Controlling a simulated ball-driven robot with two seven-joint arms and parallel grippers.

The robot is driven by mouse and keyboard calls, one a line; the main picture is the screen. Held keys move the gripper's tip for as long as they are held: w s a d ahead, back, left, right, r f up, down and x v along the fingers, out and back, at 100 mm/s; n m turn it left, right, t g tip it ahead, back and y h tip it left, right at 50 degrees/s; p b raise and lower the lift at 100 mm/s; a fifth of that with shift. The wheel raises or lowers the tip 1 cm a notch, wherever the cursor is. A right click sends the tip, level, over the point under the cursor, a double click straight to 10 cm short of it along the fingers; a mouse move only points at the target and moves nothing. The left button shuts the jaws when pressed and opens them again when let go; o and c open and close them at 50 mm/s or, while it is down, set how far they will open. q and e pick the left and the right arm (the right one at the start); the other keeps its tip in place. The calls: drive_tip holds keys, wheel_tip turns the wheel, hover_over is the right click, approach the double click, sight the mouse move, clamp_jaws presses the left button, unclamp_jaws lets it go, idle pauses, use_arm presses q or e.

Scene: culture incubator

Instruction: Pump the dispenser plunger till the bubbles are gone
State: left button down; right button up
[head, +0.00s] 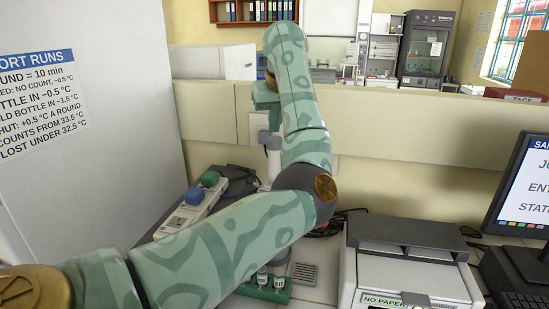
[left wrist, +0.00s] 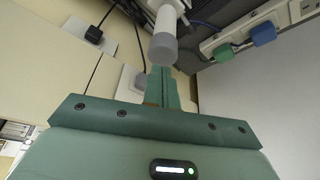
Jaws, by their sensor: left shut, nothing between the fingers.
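The dispenser shows in the head view as a white upright cylinder with a grey plunger top (head: 270,141), partly hidden behind my left arm. My left gripper (head: 273,122) points down just above the plunger, shut and empty. In the left wrist view the shut fingertips (left wrist: 160,70) are close to the grey plunger top (left wrist: 163,48); I cannot tell whether they touch it. The dispenser's lower part is hidden, and no bubbles can be made out. My right gripper is not in view.
A power strip (head: 183,214) with a blue and a green plug lies left of the dispenser. A green rack (head: 276,294) with small bottles is at the front, partly behind my arm. A printer (head: 405,262) and monitor (head: 521,190) stand right. A low cream partition (head: 430,130) runs behind.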

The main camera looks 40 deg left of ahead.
use_arm(q)
drive_tip(key=shift+r, duration=0.1)
wheel_tip(320, 180, up, 6)
drive_tip(key=p, duration=0.3)
idle(0.3)
idle(0.4)
